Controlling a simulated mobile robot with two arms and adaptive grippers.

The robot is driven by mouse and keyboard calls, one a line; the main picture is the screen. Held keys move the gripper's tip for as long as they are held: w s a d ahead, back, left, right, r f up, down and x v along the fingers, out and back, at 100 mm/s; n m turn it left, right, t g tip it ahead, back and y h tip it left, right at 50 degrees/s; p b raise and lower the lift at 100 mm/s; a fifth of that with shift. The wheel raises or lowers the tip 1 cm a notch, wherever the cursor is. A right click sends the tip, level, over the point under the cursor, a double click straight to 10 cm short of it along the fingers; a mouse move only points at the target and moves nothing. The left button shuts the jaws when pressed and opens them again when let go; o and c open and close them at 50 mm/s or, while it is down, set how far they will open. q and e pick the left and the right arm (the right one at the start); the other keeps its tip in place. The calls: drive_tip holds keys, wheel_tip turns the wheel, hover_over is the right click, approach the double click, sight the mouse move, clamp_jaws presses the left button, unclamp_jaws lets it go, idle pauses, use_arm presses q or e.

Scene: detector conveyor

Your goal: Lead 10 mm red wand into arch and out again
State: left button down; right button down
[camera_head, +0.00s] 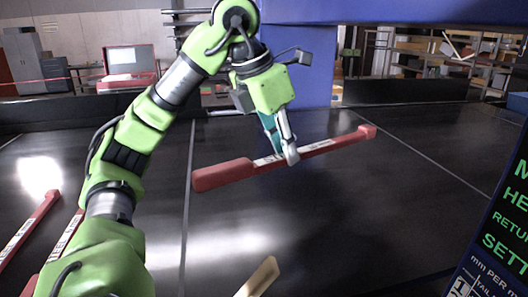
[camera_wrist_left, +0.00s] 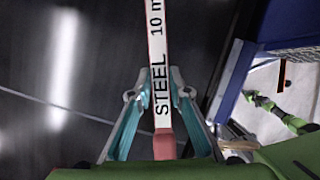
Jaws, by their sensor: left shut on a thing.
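The red wand (camera_head: 225,174) has a thick handle at the left and a small square tip at the right. My left gripper (camera_head: 289,152) is shut on its middle and holds it above the dark belt. In the left wrist view the white label (camera_wrist_left: 157,75) reads "STEEL 10 m", and the wand runs between the teal fingers of my left gripper (camera_wrist_left: 156,100). The blue arch has a post (camera_head: 314,80) behind the gripper and a beam (camera_head: 400,10) across the top. The wand appears in front of the post and opening. My right gripper is not in view.
The dark conveyor belt (camera_head: 240,228) has wide free room. Two more red wands (camera_head: 28,230) lie at the left, partly hidden by my arm. A pale stick end (camera_head: 261,277) shows at the bottom. A display panel (camera_head: 508,215) with green text stands at the right.

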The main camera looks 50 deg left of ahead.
use_arm(q)
drive_tip(key=w+d+p, duration=0.3)
drive_tip(key=w+d, duration=0.3)
drive_tip(key=w, duration=0.4)
drive_tip(key=s+a+b, duration=0.1)
drive_tip(key=s, duration=0.1)
drive_tip(key=s+a+b, duration=0.1)
drive_tip(key=s+a, duration=0.1)
drive_tip(key=s, duration=0.1)
drive_tip(key=s+a+b, duration=0.1)
drive_tip(key=s+a, duration=0.1)
drive_tip(key=s, duration=0.1)
drive_tip(key=shift+f, duration=0.1)
drive_tip(key=s+a, duration=0.7)
drive_tip(key=s, duration=0.6)
drive_tip(key=s+a+b, duration=0.1)
drive_tip(key=s+a, duration=0.7)
drive_tip(key=s, duration=0.6)
drive_tip(key=shift+a, duration=0.3)
drive_tip(key=shift+w, duration=0.1)
